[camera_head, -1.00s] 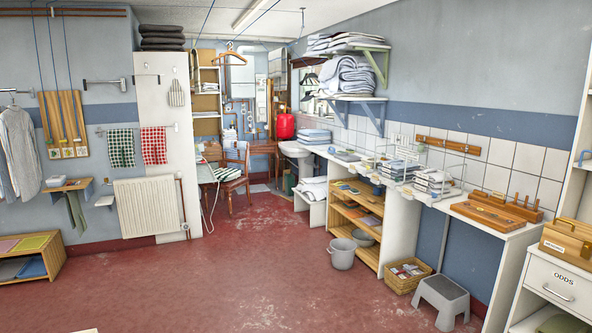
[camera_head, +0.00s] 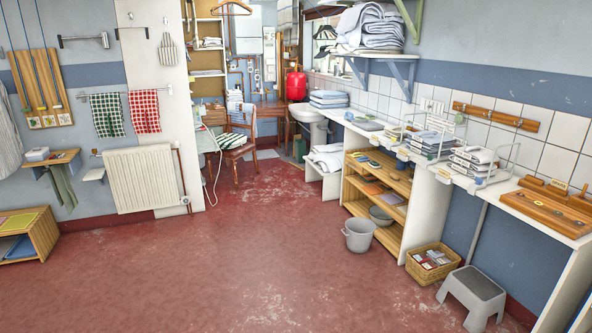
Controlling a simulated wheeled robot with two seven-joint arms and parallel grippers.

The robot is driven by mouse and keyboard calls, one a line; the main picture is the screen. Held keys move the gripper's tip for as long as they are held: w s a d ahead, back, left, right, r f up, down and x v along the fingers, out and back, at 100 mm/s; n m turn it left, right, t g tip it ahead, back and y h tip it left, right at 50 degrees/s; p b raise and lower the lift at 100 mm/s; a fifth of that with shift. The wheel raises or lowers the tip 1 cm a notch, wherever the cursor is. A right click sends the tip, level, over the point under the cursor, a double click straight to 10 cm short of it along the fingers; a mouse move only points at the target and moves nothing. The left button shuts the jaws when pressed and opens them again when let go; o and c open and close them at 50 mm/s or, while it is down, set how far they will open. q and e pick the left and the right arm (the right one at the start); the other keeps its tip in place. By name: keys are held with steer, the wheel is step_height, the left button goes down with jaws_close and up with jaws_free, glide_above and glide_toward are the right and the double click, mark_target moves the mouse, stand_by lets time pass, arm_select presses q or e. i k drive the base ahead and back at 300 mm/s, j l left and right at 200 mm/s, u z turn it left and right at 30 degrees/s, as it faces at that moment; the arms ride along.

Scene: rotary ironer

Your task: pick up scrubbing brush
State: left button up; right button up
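I cannot make out a scrubbing brush for certain. Small items too small to name lie on the upper board of the open wooden shelf unit (camera_head: 383,190) under the counter. A wicker basket (camera_head: 432,264) on the floor holds several small red and white items that I cannot identify. Neither of my grippers is in view.
A grey bucket (camera_head: 358,235) and a grey step stool (camera_head: 473,294) stand on the floor by the counter (camera_head: 452,178). A radiator (camera_head: 141,179) and a low wooden rack (camera_head: 30,235) are at the left. The red floor (camera_head: 215,265) in the middle is clear.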

mark_target(352, 117)
steer(key=i+l+u, duration=0.1)
steer(key=i+u, duration=0.2)
steer(key=i, duration=1.45)
steer(key=i+z, duration=0.1)
steer(key=i, duration=0.75)
steer(key=i+j+z, duration=0.1)
steer(key=i, duration=0.75)
steer(key=i+l+z, duration=0.1)
steer(key=i, duration=0.55)
steer(key=i+z, duration=0.15)
steer(key=i, duration=0.5)
steer(key=i+z, duration=0.1)
steer(key=i, duration=0.6)
steer(key=i+j+z, duration=0.15)
steer(key=i, duration=0.5)
steer(key=i+j+z, duration=0.1)
steer(key=i, duration=0.55)
steer(key=i+l+z, duration=0.15)
steer(key=i+z, duration=0.9)
steer(key=z, duration=0.2)
